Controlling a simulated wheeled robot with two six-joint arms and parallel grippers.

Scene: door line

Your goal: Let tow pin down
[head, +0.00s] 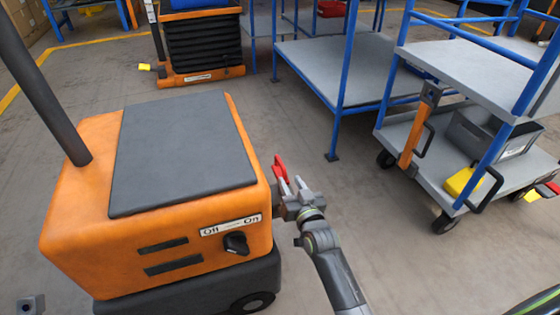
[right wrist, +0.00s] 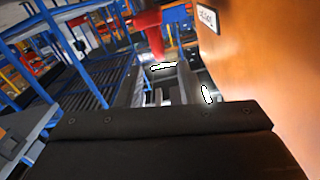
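An orange tow tug (head: 75,215) with a dark grey top stands at the left in the head view. A red handle (head: 280,168), which looks like the tow pin's, stands at its right side. It also shows as a blurred red piece (right wrist: 148,35) in the right wrist view. My right gripper (head: 293,185) is open, its light fingertips apart, close beside the red handle. I cannot tell whether they touch. The pin's lower end is hidden. My left gripper is not clearly in view.
The tug's front has an Off/On label and a black knob (head: 236,243). A blue-framed table (head: 325,65) stands behind. A grey cart (head: 440,170) with a grey bin and yellow box is at the right. Floor (head: 375,235) between is clear.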

